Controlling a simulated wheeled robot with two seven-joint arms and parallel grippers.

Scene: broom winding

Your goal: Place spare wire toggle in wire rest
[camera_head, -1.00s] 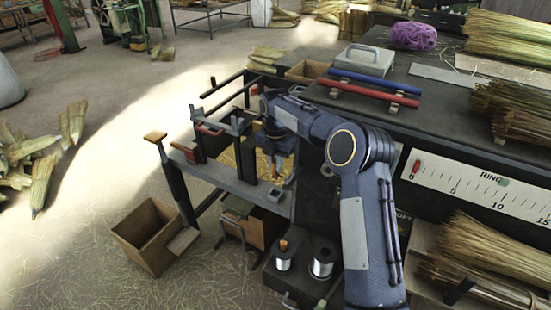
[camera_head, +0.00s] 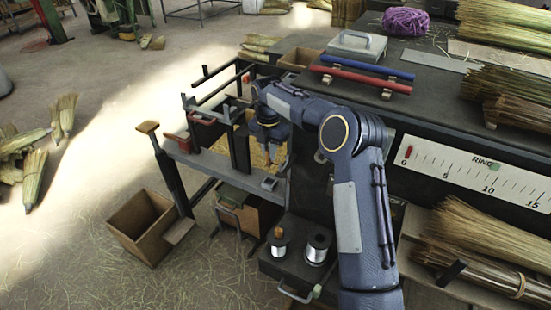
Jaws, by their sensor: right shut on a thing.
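My right gripper (camera_head: 268,152) hangs over the winding bench, inside the dark frame and above its straw-coloured area. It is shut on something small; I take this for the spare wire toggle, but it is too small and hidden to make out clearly. A small grey block (camera_head: 270,183) sits on the bench's front edge, just in front of the gripper; I cannot tell whether it is the wire rest. Two wire spools stand lower down: one with a wooden piece on top (camera_head: 279,234), one plain silver (camera_head: 318,247). My left gripper is out of view.
The dark frame's posts and rails (camera_head: 238,125) stand close around my right gripper. A dark worktop (camera_head: 440,95) at the right bears red (camera_head: 365,80) and blue (camera_head: 368,66) rods. A wooden box (camera_head: 145,225) stands on the floor at the left.

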